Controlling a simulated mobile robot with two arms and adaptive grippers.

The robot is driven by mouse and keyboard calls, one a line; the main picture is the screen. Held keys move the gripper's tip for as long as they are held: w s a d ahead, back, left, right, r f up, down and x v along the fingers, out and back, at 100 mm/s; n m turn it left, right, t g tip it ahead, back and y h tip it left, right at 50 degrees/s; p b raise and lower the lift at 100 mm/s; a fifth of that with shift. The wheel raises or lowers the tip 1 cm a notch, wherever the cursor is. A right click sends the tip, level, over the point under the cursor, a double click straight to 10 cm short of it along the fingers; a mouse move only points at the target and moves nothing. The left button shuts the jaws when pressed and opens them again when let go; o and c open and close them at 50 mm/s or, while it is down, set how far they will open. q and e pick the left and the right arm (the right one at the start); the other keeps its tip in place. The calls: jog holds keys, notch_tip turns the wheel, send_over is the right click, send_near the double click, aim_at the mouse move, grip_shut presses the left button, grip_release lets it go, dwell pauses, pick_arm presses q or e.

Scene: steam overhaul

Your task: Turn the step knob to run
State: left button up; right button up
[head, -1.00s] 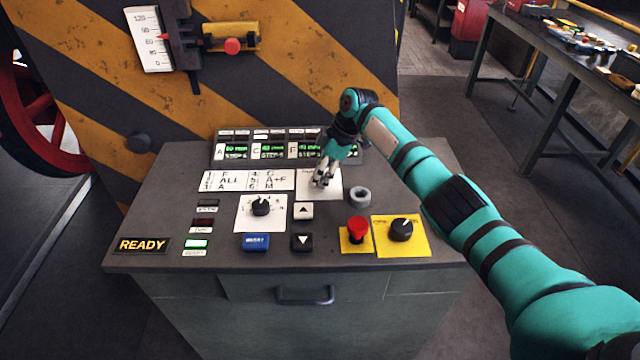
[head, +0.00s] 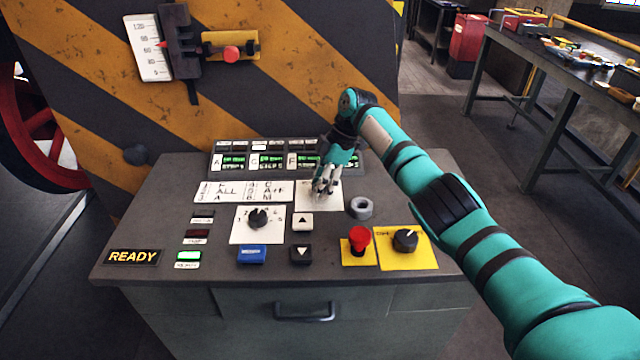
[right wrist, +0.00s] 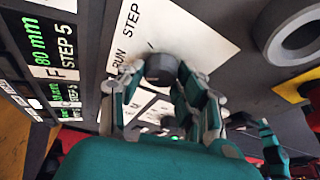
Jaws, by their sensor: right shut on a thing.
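The step knob (right wrist: 161,68) is a small dark round knob on a white plate (right wrist: 190,35) printed RUN and STEP, seen in the right wrist view. My left gripper is not in view.
Close by are a grey ring (head: 360,207), a red mushroom button (head: 359,238), a black knob on a yellow plate (head: 405,240), a numbered selector knob (head: 258,218) and arrow buttons (head: 303,222). The display row (head: 265,160) stands behind. A READY sign (head: 134,257) is at left.

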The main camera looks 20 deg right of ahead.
jog(key=o, duration=1.1)
jog(key=shift+o, duration=0.2)
jog(key=shift+r, duration=0.1)
jog(key=v, duration=1.2)
